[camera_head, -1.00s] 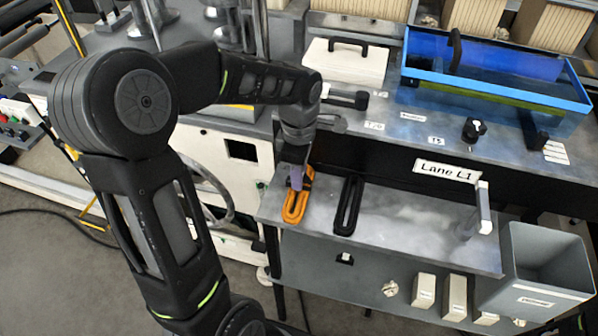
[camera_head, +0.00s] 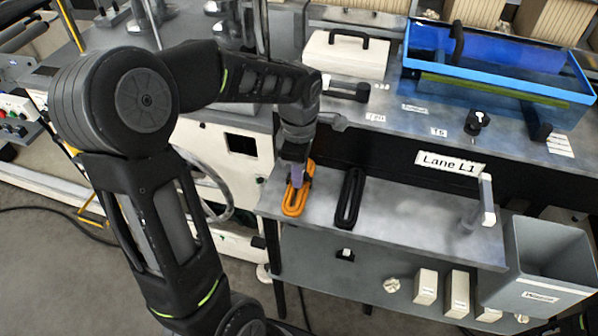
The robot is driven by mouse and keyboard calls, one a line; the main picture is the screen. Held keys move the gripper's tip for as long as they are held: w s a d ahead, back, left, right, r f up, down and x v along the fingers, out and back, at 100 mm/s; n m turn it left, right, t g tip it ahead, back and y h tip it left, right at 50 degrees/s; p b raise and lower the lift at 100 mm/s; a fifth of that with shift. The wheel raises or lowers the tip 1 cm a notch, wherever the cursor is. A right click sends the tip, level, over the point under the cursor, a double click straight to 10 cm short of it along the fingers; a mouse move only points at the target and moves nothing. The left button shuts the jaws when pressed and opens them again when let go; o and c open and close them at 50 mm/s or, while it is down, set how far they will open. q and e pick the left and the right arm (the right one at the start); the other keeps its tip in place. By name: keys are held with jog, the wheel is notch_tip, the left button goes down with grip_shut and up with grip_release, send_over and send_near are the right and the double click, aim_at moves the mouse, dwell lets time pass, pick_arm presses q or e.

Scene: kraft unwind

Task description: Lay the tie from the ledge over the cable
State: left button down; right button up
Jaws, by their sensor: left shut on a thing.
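An orange looped tie (camera_head: 292,207) lies on the left end of the grey metal ledge (camera_head: 420,216). A black looped tie (camera_head: 348,200) lies just to its right. My left gripper (camera_head: 297,180) points down at the orange tie, its fingers shut on the tie's upper part; the fingers hide part of it. The tie seems to rest on the ledge still. A thin dark cable (camera_head: 40,212) runs over the floor at the left; I cannot tell whether it is the task's cable. My right gripper is out of view.
A "Lane L1" label (camera_head: 450,163) is on the wall behind the ledge. A small upright post (camera_head: 487,200) stands at the ledge's right end, beside a grey bin (camera_head: 550,255). A blue tray (camera_head: 500,88) and a white handled case (camera_head: 345,53) sit on the bench above. The ledge's middle is clear.

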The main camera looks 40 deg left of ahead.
pick_arm(q)
jog(key=shift+s+d+f, duration=0.1)
jog(key=shift+s+f, duration=0.2)
jog(key=shift+f, duration=0.3)
jog(key=c, duration=1.2)
grip_release()
jog(key=shift+w+r, duration=0.2)
jog(key=shift+r, duration=0.2)
jog(key=r, duration=0.8)
jog(key=shift+w+r+b, duration=0.1)
jog(key=shift+w+b, duration=0.1)
jog(key=shift+b, duration=0.1)
jog(key=shift+a, duration=0.2)
